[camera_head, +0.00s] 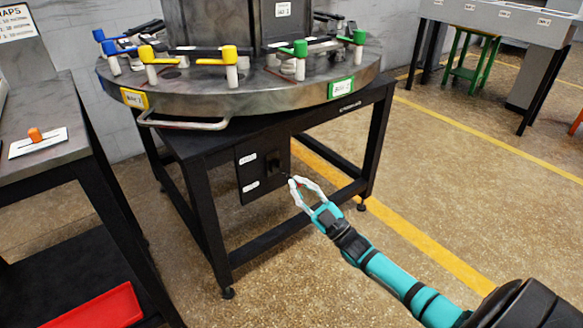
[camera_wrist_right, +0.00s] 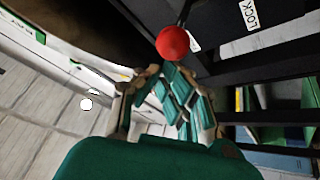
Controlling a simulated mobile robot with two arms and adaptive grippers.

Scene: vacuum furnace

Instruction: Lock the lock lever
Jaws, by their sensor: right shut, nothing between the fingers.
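The lock lever shows in the right wrist view as a red ball knob (camera_wrist_right: 172,42) on a thin dark rod, beside a panel label reading LOCK (camera_wrist_right: 250,14). In the head view the black lock panel (camera_head: 250,184) hangs under the round table, with two white labels and a dark lever mount (camera_head: 273,163). My right gripper (camera_head: 293,182) is in front of the panel's right side, its fingertips together and empty. In the wrist view the gripper (camera_wrist_right: 161,72) is close to the knob; I cannot tell whether they touch. My left gripper is not in view.
The round metal turntable (camera_head: 250,97) with coloured handles and a front bar handle (camera_head: 184,124) is above the panel. Black table legs (camera_head: 207,220) flank it. A side table (camera_head: 60,158) stands at left, with a red tray (camera_head: 105,308) below.

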